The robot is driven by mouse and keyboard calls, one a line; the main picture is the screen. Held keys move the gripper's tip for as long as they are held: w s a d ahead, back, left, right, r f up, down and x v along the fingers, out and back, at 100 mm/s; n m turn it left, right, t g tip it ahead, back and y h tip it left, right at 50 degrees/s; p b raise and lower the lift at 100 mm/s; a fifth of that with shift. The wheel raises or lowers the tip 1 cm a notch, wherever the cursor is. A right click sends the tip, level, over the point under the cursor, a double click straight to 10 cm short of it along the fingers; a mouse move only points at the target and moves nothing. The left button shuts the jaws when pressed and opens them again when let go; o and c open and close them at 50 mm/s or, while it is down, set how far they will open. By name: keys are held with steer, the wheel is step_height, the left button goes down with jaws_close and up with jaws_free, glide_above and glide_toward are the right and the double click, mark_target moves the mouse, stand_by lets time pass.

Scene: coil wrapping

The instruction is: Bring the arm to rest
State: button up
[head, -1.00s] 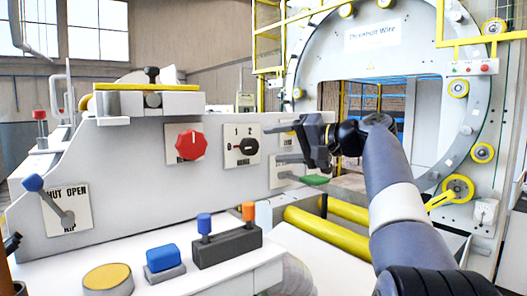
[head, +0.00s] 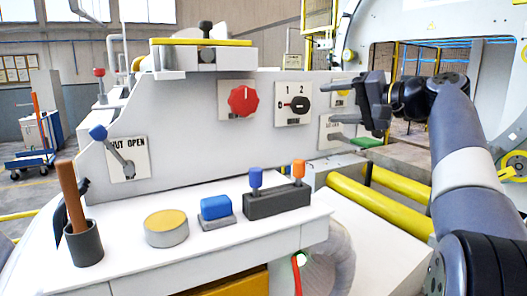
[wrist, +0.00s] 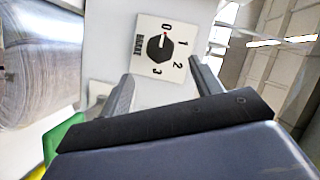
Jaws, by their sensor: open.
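My gripper (head: 332,101) is at the right of the head view, in front of the right part of the white machine panel (head: 190,125). Its fingers point left, apart and with nothing between them. In the wrist view my gripper (wrist: 160,68) is also open and empty. The same selector knob (head: 299,104) shows left of my gripper in the head view. My arm reaches up from the lower right.
A red knob (head: 243,101), a blue-tipped lever (head: 98,132) and a control desk (head: 130,262) with buttons and small levers lie to the left. Yellow rollers (head: 380,206) and a green handle (head: 367,142) are below my gripper. A large ring machine (head: 400,22) stands behind.

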mark_target(305, 105)
steer(key=p+x, duration=0.1)
steer(key=x, duration=0.6)
steer(key=shift+w+a, duration=0.25)
